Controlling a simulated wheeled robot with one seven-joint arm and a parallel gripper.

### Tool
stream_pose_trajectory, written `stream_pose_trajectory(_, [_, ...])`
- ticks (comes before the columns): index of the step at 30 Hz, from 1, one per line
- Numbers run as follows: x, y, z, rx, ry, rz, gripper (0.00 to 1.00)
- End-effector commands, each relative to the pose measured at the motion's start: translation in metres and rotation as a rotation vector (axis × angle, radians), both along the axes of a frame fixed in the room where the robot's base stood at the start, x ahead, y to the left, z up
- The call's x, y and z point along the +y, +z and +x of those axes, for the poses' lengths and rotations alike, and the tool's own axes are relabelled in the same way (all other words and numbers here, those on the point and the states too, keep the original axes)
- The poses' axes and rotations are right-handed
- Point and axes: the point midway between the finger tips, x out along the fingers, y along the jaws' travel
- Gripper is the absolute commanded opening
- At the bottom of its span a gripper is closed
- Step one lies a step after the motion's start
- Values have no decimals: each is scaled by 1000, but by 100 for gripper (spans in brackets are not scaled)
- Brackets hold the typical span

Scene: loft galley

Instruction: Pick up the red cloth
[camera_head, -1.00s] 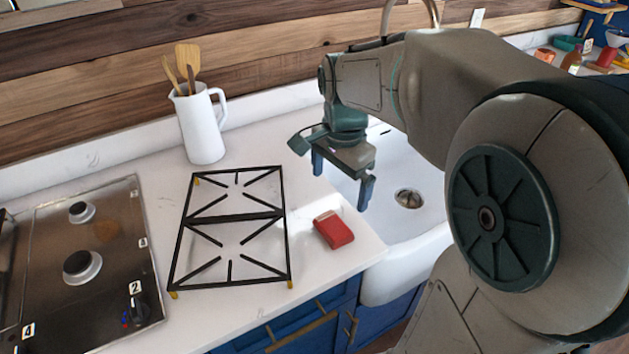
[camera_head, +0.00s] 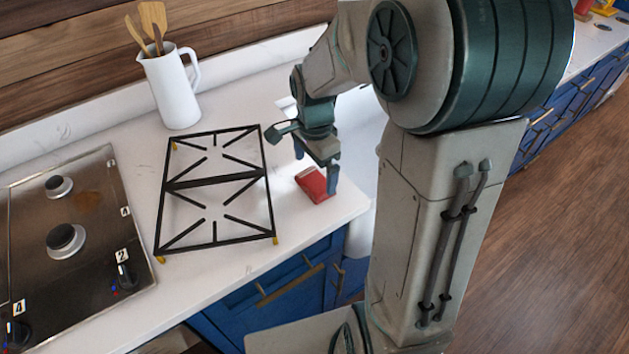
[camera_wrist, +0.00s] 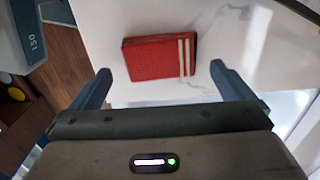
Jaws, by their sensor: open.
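The red cloth (camera_head: 313,184) is a small folded block on the white counter, right of the black grate and near the front edge. In the wrist view the cloth (camera_wrist: 158,57) shows two pale stripes near its right end. My gripper (camera_head: 316,172) is open and points down over the cloth. In the wrist view its two blue-grey fingers (camera_wrist: 158,83) stand apart to the left and right of the cloth, with nothing between them gripped. One finger hides part of the cloth in the head view.
A black pan grate (camera_head: 216,181) lies left of the cloth. A steel hob (camera_head: 98,250) is further left. A white jug (camera_head: 172,88) with wooden utensils stands at the back. Blue cabinets (camera_head: 270,295) are below the counter edge. The sink is mostly hidden behind my arm.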

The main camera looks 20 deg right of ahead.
Motion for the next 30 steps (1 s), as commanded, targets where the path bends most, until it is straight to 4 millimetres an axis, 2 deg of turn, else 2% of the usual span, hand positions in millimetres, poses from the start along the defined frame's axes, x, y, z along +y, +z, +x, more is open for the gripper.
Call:
stream_pose_trajectory(6, [-1, -29, 1, 3, -2, 1, 100])
stream_pose_trajectory(15, [-1, -33, 2, 0, -1, 0, 100])
stream_pose_trajectory(19, [-1, -33, 2, 0, -1, 0, 65])
stream_pose_trajectory(22, [-1, -33, 2, 0, -1, 0, 64])
stream_pose_trajectory(23, [-1, -33, 2, 0, -1, 0, 61])
stream_pose_trajectory(30, [-1, -31, 2, -2, -1, 1, 61])
